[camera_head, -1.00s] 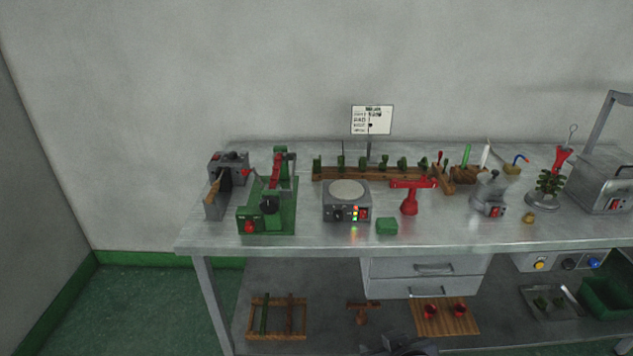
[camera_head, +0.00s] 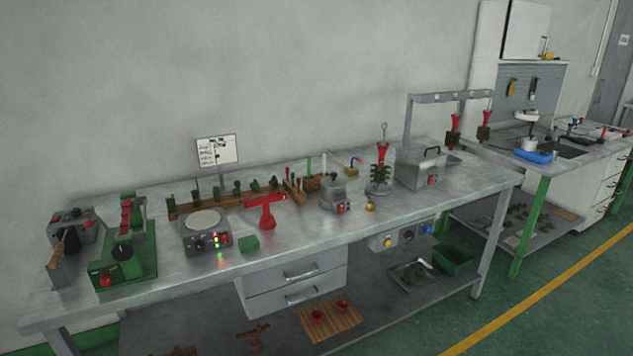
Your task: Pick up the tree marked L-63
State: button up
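A wax tree (camera_head: 380,174) with green pieces and a red funnel-shaped top stands on a round base on the workbench (camera_head: 300,240), left of a grey metal box. Two more trees with red tops and green pieces hang from a grey rack at the bench's right end: the left one (camera_head: 453,138) and the right one (camera_head: 484,131). No marking L-63 is legible on any of them, so I cannot tell which tree carries it. My gripper is not in view.
The grey box (camera_head: 420,168) stands under the rack. A green machine (camera_head: 125,255), a round-topped device (camera_head: 205,232), a red stand (camera_head: 266,212) and a grey pot (camera_head: 335,197) occupy the bench. A second bench (camera_head: 590,160) stands right. Green floor (camera_head: 570,290) is open in front.

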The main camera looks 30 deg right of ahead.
aim_at(380, 171)
jog(key=i+l+z, duration=0.15)
jog(key=i+l, duration=0.6)
jog(key=i+l+z, duration=0.2)
jog(key=i+l, duration=0.5)
jog(key=i, duration=0.2)
